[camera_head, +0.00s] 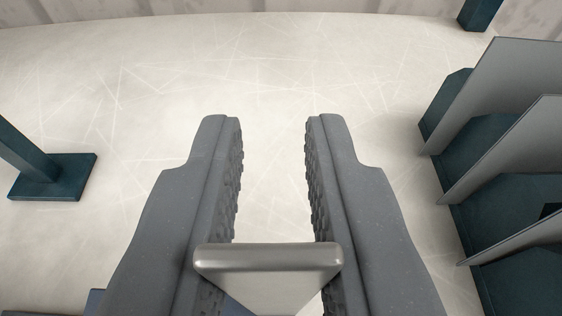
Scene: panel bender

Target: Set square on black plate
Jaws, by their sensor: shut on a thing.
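My gripper (273,130) reaches forward from the bottom middle, with dark grey ridged fingers. A gap of pale floor shows between the fingertips. A brushed-metal piece, which looks like the set square (268,258), is held between the fingers close to the camera. Its rounded bar lies across the tops of both fingers, and a flat part narrows downward between them. Its lower part is cut off by the bottom edge. No black plate can be made out in this view.
A dark teal rack (460,115) with several upright grey sheets (515,78) stands at the right. A teal post on a square foot (52,178) stands at the left. Another teal post (478,12) is at the top right. The scratched pale floor (270,60) ahead is clear up to the wall.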

